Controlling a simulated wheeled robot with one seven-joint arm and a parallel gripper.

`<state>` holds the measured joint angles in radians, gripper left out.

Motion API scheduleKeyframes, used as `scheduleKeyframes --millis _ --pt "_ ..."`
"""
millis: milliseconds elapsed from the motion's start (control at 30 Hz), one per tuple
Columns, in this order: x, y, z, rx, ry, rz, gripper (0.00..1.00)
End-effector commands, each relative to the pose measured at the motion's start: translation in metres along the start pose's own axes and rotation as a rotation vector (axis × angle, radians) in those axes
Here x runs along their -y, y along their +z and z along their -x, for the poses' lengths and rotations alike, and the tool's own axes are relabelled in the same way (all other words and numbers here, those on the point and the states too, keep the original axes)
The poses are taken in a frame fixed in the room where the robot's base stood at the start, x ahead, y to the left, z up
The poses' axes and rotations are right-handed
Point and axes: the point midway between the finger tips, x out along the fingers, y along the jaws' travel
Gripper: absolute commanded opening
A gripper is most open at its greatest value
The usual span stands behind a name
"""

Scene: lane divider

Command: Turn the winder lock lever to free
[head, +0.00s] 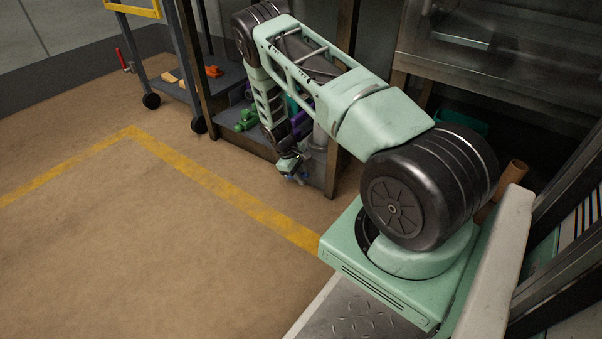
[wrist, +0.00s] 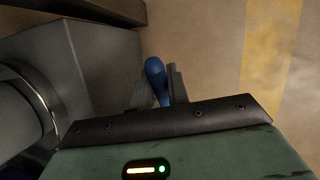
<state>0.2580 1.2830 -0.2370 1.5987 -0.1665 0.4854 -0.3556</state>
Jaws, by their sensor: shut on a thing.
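The blue lever (wrist: 155,72) shows in the wrist view between the two fingers of my gripper (wrist: 160,88). Its rounded end sticks out past the fingers. My gripper is shut on it. In the head view my gripper (head: 292,172) hangs low beside the grey post of the rack, and a little blue shows at its tips. The lever's root and pivot are hidden by my gripper body in the wrist view. I cannot read any lock or free marking.
A grey block (wrist: 105,70) and a grey cylinder (wrist: 20,120) lie close to the left of my fingers. Green and purple items stand behind my arm on the low shelf. The brown floor with a yellow line (head: 200,175) is clear.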

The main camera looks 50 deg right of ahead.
Motion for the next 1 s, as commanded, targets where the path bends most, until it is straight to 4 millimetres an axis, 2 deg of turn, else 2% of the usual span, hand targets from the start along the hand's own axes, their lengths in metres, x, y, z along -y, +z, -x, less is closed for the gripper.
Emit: scheduleKeyframes --millis 167,600,1000 --pt "0.001 0.004 -0.003 -0.104 0.003 -0.023 0.0" --pt "0.006 -0.002 -0.028 -0.425 0.019 -0.085 0.0" --pt "0.008 -0.006 -0.04 -0.576 0.028 -0.112 0.0"
